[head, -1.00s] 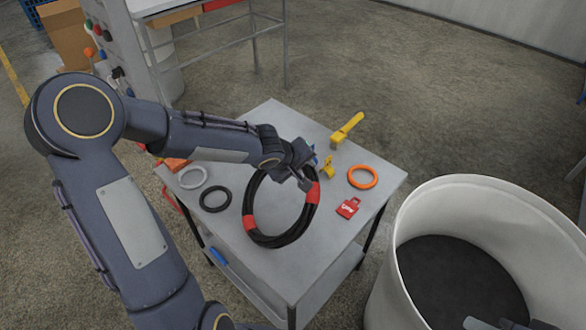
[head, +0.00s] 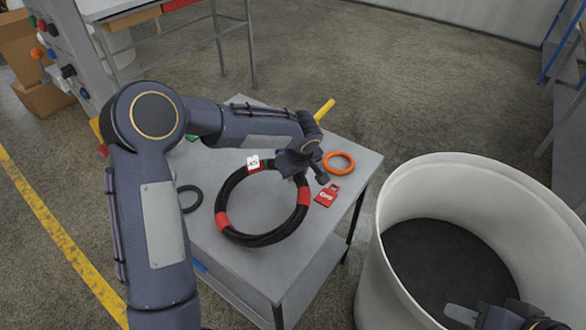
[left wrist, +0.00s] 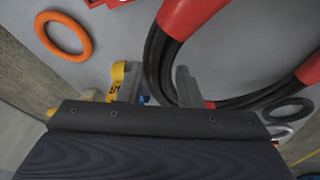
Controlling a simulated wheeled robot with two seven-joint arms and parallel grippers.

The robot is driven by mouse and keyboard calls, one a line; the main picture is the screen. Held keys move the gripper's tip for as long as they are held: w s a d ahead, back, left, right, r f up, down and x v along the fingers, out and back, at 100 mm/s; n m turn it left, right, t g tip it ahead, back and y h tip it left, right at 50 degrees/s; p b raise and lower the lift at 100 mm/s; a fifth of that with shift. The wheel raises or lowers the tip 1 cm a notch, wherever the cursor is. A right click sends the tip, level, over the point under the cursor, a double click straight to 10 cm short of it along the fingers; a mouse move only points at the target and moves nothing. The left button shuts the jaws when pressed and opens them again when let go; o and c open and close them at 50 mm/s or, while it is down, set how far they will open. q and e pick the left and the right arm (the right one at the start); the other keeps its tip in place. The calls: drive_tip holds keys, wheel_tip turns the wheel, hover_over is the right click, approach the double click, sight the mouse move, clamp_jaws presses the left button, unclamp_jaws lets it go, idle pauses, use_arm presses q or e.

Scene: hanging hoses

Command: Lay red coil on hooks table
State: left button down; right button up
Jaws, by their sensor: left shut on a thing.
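The red coil (head: 234,238) is a black hose loop with red bands and a white tag. It is over the grey table (head: 273,268); whether it touches the top I cannot tell. My left gripper (head: 305,172) is shut on its far right side. In the left wrist view the coil (left wrist: 157,60) passes by the fingers of my left gripper (left wrist: 158,80). My right gripper (head: 468,316) shows at the bottom right, over the white bin, its jaw state unclear. My left arm hides part of the table's far left.
An orange ring (head: 339,163) and a red tag (head: 327,195) lie right of the coil. A black ring (head: 190,198) lies left. A yellow-handled tool (head: 325,108) is at the back. A large white bin (head: 385,240) stands at the right.

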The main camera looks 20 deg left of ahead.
use_arm(q)
drive_tip(key=shift+w+d+f+g+y+b, duration=0.25)
drive_tip(key=shift+f+y, duration=0.1)
drive_tip(key=shift+f, duration=0.55)
drive_tip(key=shift+w+d+f+g+y+b, duration=0.2)
drive_tip(key=shift+f+g+y, duration=0.15)
drive_tip(key=shift+f, duration=0.55)
drive_tip(key=shift+w+d+f+g+y+b, duration=0.15)
drive_tip(key=shift+w+d+f+g+y, duration=0.2)
drive_tip(key=shift+f, duration=0.55)
drive_tip(key=shift+s+a, duration=0.1)
drive_tip(key=shift+s, duration=0.05)
drive_tip(key=c, duration=0.9)
unclamp_jaws()
drive_tip(key=shift+c, duration=0.2)
drive_tip(key=shift+f, duration=0.1)
drive_tip(key=a+p+v, duration=0.2)
drive_tip(key=p+v, duration=0.1)
drive_tip(key=v, duration=1.1)
drive_tip(key=shift+w+r, duration=0.3)
drive_tip(key=shift+r, duration=0.35)
